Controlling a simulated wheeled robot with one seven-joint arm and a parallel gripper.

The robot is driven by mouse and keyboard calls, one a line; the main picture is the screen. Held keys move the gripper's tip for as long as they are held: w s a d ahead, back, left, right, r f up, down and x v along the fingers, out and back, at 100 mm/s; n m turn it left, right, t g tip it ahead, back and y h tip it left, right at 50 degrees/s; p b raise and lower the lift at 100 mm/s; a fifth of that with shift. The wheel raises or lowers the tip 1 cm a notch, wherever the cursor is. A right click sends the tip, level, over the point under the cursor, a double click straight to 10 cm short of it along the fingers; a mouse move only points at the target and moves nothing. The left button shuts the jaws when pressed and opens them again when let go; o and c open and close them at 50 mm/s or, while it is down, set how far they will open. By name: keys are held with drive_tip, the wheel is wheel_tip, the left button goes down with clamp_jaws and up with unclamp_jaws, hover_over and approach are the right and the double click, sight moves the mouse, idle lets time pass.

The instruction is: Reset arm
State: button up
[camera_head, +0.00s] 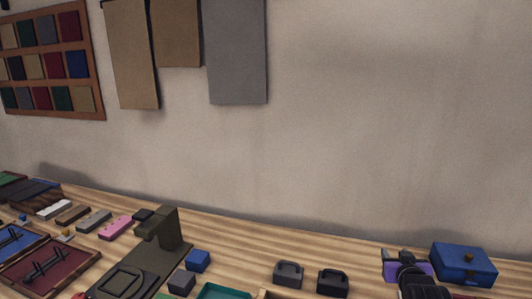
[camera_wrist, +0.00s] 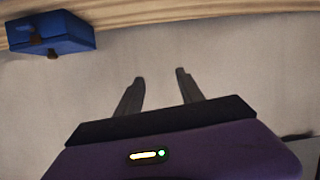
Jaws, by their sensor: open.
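My gripper (camera_wrist: 160,82) shows in the wrist view with its two dark fingers apart and nothing between them. Only the pale wall lies behind the fingers. In the head view my purple and black arm (camera_head: 408,275) is at the lower right, just left of a blue box (camera_head: 463,263); the fingers cannot be made out there. The same blue box shows at the upper left of the wrist view (camera_wrist: 50,35), apart from the fingers.
On the wooden bench (camera_head: 235,238) stand a dark press-like tool (camera_head: 160,232), a blue cube (camera_head: 198,260), a dark cube (camera_head: 181,281), two handled dark weights (camera_head: 289,273) (camera_head: 333,281), a teal tray (camera_head: 225,292) and a maroon tray (camera_head: 75,262). Cloth panels (camera_head: 237,50) hang on the wall.

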drive_tip(key=s+a+f+t, duration=0.25)
drive_tip(key=s+a, duration=0.35)
drive_tip(key=s, duration=0.4)
drive_tip(key=s+a+r+y, duration=0.1)
drive_tip(key=s+a, duration=0.3)
drive_tip(key=s, duration=1.2)
drive_tip(key=s+a+r+n+g+y, duration=0.1)
drive_tip(key=s+a, duration=0.2)
drive_tip(key=s, duration=1.3)
drive_tip(key=s+a+r+y, duration=0.1)
drive_tip(key=s+a, duration=0.3)
drive_tip(key=s, duration=1.1)
drive_tip(key=shift+s+a+r+n+y, duration=0.3)
drive_tip(key=shift+s+a+r+n, duration=0.1)
drive_tip(key=shift+r, duration=0.1)
